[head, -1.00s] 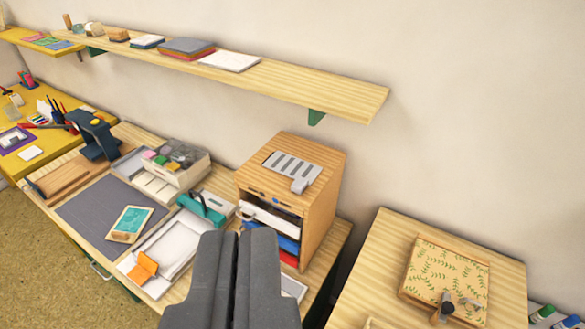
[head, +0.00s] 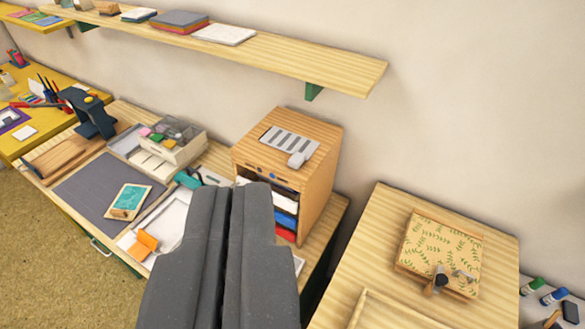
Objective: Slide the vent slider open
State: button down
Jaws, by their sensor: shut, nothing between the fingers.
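The vent slider (head: 289,144) is a grey slotted plate on top of a small wooden cabinet (head: 318,185). Several dark slots show in it, and a light grey knob (head: 297,159) sits at its near right end. My gripper (head: 240,190) is shut and empty. In the picture it lies below and left of the vent, in front of the cabinet's left side, and does not touch the vent. It hides part of the cabinet's open front and the tray beside it.
A wooden shelf (head: 330,77) runs along the wall behind and above the cabinet. A clear-lidded inkpad box (head: 170,150) stands left of the cabinet. A patterned box (head: 437,255) with a dark clasp lies on the right table (head: 380,225). A gap separates the two tables.

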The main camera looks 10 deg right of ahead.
aim_at(301, 148)
jog(key=z, duration=0.05)
jog(key=k, duration=0.4)
jog(key=u, duration=0.55)
jog(key=i, duration=1.05)
jog(key=u, duration=0.4)
